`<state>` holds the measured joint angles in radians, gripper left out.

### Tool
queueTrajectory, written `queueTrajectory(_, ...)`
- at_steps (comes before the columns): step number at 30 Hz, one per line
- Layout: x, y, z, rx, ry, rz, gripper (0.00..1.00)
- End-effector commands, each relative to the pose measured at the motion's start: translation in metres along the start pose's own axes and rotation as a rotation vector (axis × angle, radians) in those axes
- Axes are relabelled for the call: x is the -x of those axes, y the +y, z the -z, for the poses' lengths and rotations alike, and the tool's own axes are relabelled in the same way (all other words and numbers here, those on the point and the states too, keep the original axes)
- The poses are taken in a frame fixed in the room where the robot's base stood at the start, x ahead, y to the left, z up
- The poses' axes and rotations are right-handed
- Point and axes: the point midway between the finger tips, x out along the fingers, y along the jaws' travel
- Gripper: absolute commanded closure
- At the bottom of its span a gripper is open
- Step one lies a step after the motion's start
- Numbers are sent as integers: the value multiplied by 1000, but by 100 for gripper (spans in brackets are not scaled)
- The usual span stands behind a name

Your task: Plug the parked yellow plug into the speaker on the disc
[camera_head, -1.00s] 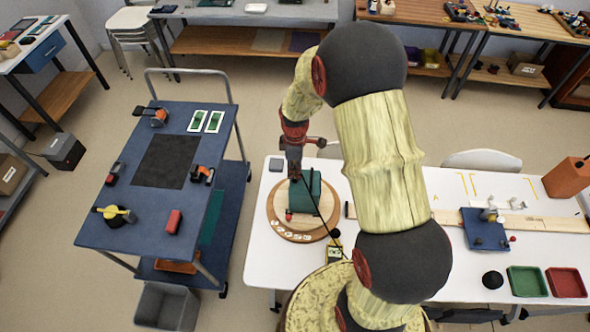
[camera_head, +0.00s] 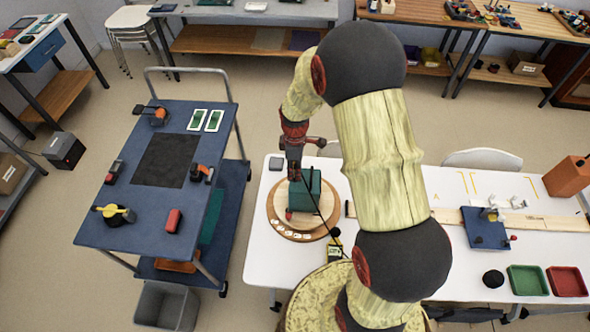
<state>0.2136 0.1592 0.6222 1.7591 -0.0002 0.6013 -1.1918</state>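A dark green box-shaped speaker (camera_head: 304,191) stands on the round wooden disc (camera_head: 276,222) on the white table. A small red part shows at its lower front-left edge. My gripper (camera_head: 294,176) points down at the speaker's upper left edge; I cannot tell whether it touches. Its fingertips are too small and dark to show whether they are open or hold anything. A small yellow-and-black item (camera_head: 335,250) sits at the disc's lower right, possibly the parked yellow plug. A thin dark cable runs from near the speaker toward it.
My arm hides the table's middle. To the right are a blue fixture board (camera_head: 484,230), a green tray (camera_head: 527,281), a red tray (camera_head: 567,282) and an orange container (camera_head: 567,176). A blue cart (camera_head: 140,236) with tools stands left, across a floor gap.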

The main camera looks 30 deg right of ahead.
Motion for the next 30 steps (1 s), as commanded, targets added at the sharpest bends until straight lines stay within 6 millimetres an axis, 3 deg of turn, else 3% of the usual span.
queueTrajectory(4,0,0,0,0,0,0,65)
queueTrajectory(16,8,1,0,0,1,-2,65)
queueTrajectory(30,95,1,0,0,1,-3,65)
